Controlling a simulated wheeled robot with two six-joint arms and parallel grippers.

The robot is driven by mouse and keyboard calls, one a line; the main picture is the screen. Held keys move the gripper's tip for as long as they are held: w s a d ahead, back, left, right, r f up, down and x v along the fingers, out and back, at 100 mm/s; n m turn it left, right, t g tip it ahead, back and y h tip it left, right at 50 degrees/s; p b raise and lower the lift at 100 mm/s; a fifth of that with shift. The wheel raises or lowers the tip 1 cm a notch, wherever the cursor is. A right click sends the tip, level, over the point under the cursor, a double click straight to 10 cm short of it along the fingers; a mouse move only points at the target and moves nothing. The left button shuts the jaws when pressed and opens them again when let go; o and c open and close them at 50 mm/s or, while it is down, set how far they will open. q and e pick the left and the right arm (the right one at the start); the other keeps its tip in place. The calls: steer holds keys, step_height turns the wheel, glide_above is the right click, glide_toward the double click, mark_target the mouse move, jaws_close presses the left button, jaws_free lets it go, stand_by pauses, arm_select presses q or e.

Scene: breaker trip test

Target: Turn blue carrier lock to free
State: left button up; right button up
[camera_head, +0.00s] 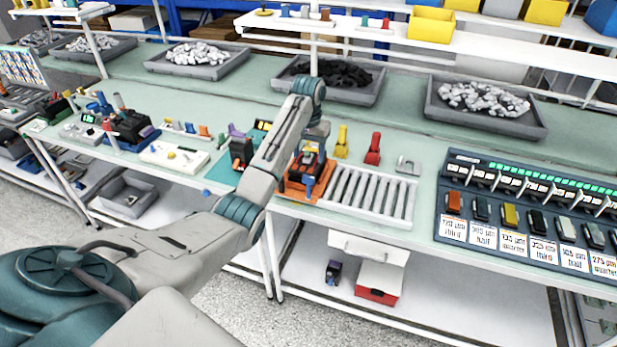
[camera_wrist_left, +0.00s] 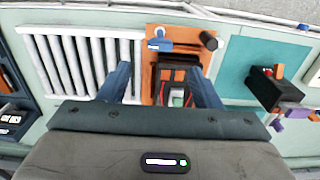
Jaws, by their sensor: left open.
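The orange carrier (camera_head: 293,190) sits on the bench at the left end of a white roller track (camera_head: 370,192). The carrier (camera_wrist_left: 150,60) holds a dark block (camera_wrist_left: 178,62), probably the breaker. A blue lock piece (camera_head: 310,183) stands at the carrier's front edge; in the left wrist view the blue lock (camera_wrist_left: 158,43) lies beyond my fingertips, near a black knob (camera_wrist_left: 208,40). My left gripper (camera_head: 313,145) hangs over the carrier, fingers down. In the wrist view its blue fingers (camera_wrist_left: 162,75) are spread on both sides of the block, apart from the lock. My right gripper is out of view.
Yellow (camera_head: 342,142) and red (camera_head: 373,150) pieces stand behind the track. A rack of breakers with labels (camera_head: 530,215) is at the right. Another black device (camera_head: 240,150) stands close to the carrier's left. Trays of scrap line the back bench.

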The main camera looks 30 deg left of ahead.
mark_target(308, 177)
arm_select(q)
step_height(308, 177, down, 8)
steer(key=p, duration=0.3)
steer(key=shift+f, duration=0.55)
steer(key=c, duration=1)
